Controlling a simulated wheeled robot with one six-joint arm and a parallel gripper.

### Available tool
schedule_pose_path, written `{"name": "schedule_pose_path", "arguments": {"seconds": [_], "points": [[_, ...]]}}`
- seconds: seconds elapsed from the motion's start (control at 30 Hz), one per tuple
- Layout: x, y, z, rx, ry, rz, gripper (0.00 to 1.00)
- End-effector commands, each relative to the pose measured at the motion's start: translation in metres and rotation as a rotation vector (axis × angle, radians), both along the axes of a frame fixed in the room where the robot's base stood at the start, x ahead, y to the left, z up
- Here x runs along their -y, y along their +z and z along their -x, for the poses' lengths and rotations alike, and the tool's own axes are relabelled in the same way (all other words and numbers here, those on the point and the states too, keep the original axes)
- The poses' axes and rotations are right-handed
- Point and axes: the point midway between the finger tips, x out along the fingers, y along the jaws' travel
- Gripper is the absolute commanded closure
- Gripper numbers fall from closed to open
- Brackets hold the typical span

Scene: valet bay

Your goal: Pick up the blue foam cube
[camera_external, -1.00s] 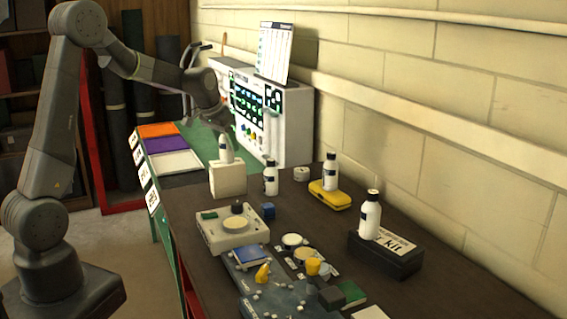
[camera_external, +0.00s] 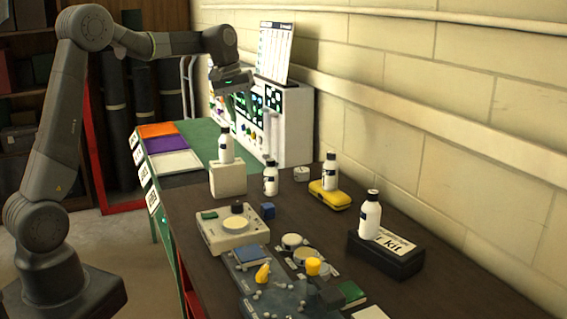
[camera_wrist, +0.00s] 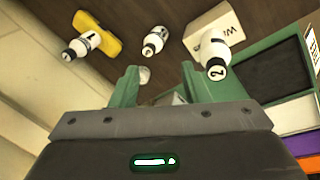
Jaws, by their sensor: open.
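A small blue cube (camera_external: 268,211) sits on the dark tabletop, just right of the white scale-like device. It does not show in the wrist view. My gripper (camera_external: 240,104) is high above the far part of the table, in front of the white control panel, well apart from the cube. In the wrist view my gripper (camera_wrist: 158,82) has its two green fingers spread with nothing between them.
A white bottle (camera_external: 226,146) stands on a cream block (camera_external: 227,179), with another bottle (camera_external: 271,179) beside it. Further bottles stand on a yellow case (camera_external: 330,195) and a black kit box (camera_external: 385,256). The white device (camera_external: 234,229) is left of the cube.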

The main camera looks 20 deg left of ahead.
Motion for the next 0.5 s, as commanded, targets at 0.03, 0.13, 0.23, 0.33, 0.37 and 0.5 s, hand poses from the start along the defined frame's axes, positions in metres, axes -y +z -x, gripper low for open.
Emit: {"name": "schedule_pose_path", "arguments": {"seconds": [0.03,0.13,0.23,0.33,0.37,0.5], "points": [[0.012,-0.002,0.004,-0.064,0.070,0.017,0.58],[0.031,-0.001,0.012,-0.191,0.215,0.035,0.58],[0.045,0.000,0.021,-0.293,0.329,0.035,0.58],[0.055,0.002,0.027,-0.374,0.418,0.026,0.58],[0.058,0.002,0.029,-0.396,0.442,0.023,0.58],[0.069,0.004,0.037,-0.483,0.541,0.001,0.58]]}}
